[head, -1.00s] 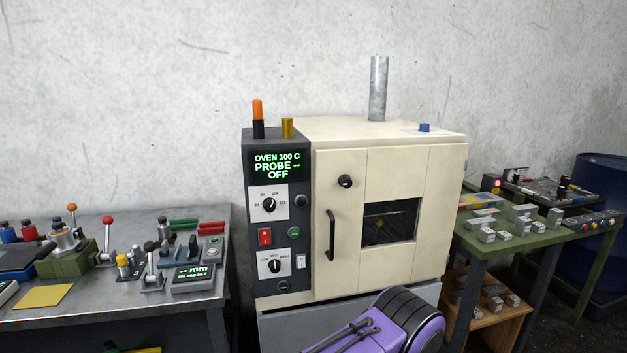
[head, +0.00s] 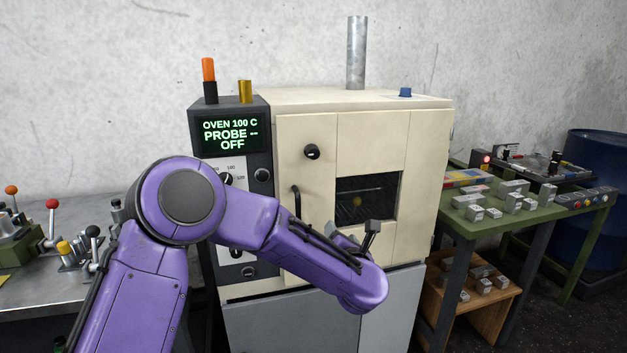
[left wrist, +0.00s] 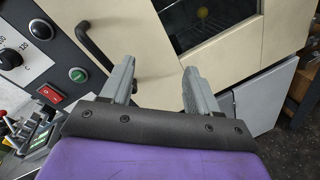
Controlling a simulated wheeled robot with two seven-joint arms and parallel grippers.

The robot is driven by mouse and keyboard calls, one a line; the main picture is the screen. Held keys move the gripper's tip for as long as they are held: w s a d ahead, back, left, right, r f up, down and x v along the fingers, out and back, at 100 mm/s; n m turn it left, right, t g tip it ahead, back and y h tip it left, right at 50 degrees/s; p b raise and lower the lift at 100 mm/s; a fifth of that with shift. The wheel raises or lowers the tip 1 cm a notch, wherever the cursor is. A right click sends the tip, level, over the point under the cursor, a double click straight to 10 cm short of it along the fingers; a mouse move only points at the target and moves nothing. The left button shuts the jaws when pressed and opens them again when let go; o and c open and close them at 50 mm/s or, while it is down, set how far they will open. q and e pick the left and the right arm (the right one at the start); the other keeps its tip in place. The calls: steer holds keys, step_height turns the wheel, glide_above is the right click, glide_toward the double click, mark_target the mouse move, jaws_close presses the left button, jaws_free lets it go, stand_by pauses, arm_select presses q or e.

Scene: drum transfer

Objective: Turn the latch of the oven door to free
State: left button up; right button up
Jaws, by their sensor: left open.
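The cream oven door (head: 388,135) is shut. A round black knob with a pale mark, seemingly the latch (head: 312,152), sits at its upper left. The latch is not visible in the left wrist view. Below it is the black door handle (head: 296,203), which shows in the left wrist view (left wrist: 92,46) left of my fingers. My left gripper (head: 356,232) is open and empty in front of the door, below the window and lower right of the latch. Its two grey fingers (left wrist: 158,75) stand apart, pointing toward the door. My right gripper is out of view.
The dark control panel (head: 232,135) reads OVEN 100 C, PROBE --, OFF; my left arm covers its lower part. A grey bench (head: 40,315) with levers stands left. A green table (head: 500,228) with metal blocks stands right.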

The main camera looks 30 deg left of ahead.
mark_target(314, 153)
arm_select(q)
steer(key=s+a+r+n+g+y+b, duration=0.1)
steer(key=a+r+n+y, duration=0.25)
steer(key=r+n, duration=1.1)
steer(key=shift+m, duration=0.95)
steer(key=w+a+r+p, duration=0.1)
steer(key=w+a, duration=0.1)
steer(key=w+a+r+p, duration=0.1)
steer(key=w+a, duration=0.1)
steer(key=w+a+p, duration=0.1)
steer(key=a+p, duration=0.1)
steer(key=a, duration=0.1)
steer(key=shift+w+r, duration=0.4)
steer(key=shift+w+a+f, duration=0.15)
steer(key=shift+w+a, duration=0.3)
steer(key=c, duration=1)
steer(key=shift+c, duration=0.2)
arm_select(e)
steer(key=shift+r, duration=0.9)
